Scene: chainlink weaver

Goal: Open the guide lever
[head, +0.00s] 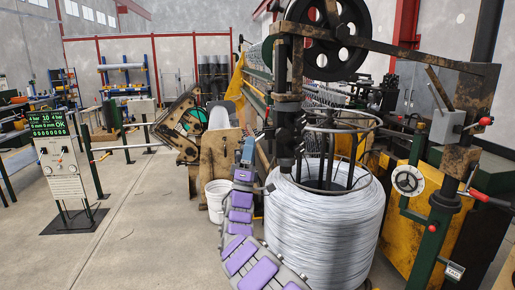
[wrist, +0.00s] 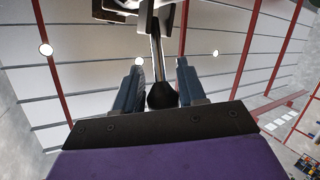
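My gripper (head: 248,143) points up just left of the wire coil in the head view. In the wrist view, my gripper (wrist: 160,64) has two blue-grey fingers standing apart, one on each side of a metal rod with a flared black knob (wrist: 162,96). This looks like the guide lever. The knob sits low between the fingers, close to both; a gap shows beside the rod higher up. Whether the fingers touch the knob I cannot tell. In the head view the lever is too small to make out for certain near the dark guide column (head: 285,125).
A large wire coil (head: 325,225) stands right of my purple-padded arm. A white bucket (head: 217,200) and a rusty stand (head: 215,150) are to the left. A control panel (head: 60,160) stands farther left. The floor between is mostly clear.

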